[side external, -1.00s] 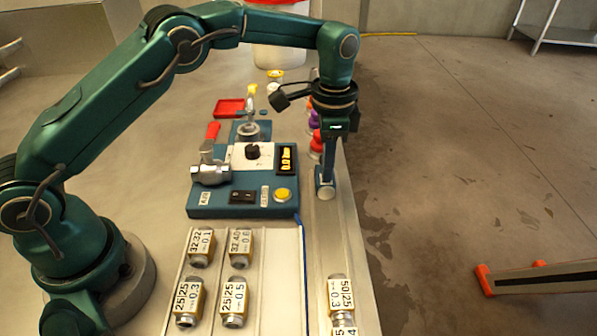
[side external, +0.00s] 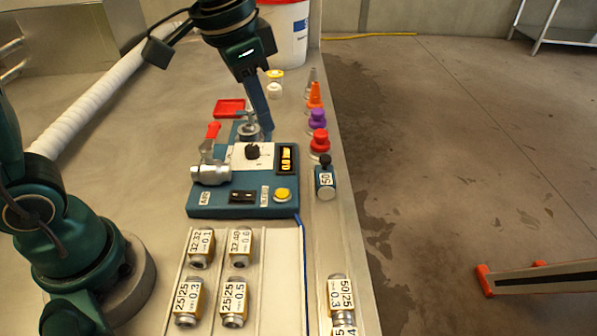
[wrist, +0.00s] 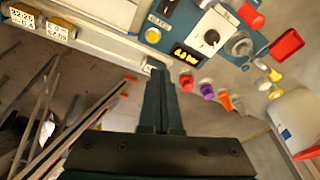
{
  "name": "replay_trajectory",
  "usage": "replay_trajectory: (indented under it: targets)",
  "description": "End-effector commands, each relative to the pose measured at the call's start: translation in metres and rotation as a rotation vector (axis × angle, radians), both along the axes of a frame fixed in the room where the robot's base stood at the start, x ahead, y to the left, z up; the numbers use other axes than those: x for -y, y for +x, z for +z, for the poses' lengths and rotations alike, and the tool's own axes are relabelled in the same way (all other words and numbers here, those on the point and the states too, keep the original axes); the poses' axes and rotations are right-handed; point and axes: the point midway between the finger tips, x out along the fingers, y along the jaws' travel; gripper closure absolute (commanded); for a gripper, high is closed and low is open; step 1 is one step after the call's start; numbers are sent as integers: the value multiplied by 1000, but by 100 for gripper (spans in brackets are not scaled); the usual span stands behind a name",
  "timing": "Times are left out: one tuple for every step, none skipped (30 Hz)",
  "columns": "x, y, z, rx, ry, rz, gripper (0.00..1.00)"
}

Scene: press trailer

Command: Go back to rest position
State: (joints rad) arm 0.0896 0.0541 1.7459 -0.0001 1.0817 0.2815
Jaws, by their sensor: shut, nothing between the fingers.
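My gripper (side external: 266,125) hangs over the back right of the blue press unit (side external: 230,205) in the side view. Its fingers are together with nothing between them, and they also show closed in the wrist view (wrist: 160,75). The press unit carries a black knob, a small display, a yellow button and a red-handled valve.
Red (side external: 319,143), purple (side external: 317,121) and orange (side external: 314,96) pieces line the bench's right edge. Several labelled fittings (side external: 235,302) sit in front. A red tray (side external: 229,108) and white bucket (side external: 290,35) stand behind.

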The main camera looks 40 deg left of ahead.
Motion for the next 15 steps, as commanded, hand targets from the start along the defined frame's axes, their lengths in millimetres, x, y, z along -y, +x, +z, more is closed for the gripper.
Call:
replay_trajectory:
  targets:
    - [-4, -14, 6, 27, -9, 35, 100]
    - [-6, -21, 8, 40, -15, 56, 100]
    - [-8, -31, 10, 56, -21, 82, 100]
    - [-10, -38, 11, 70, -28, 103, 100]
    - [-12, -45, 11, 82, -34, 122, 100]
    - [-14, -55, 10, 98, -43, 149, 100]
    - [-15, -62, 10, 112, -49, 169, 100]
    - [-17, -69, 9, 124, -55, 189, 100]
    - [-18, -78, 7, 140, -63, 213, 100]
    - [-19, -84, 5, 152, -70, 231, 100]
    - [-20, -90, 3, 163, -76, 249, 100]
    - [-22, -97, 0, 176, -83, 270, 100]
    - [-22, -101, -2, 186, -88, 284, 100]
    - [-23, -105, -4, 194, -94, 297, 100]
    - [-24, -110, -7, 203, -99, 312, 100]
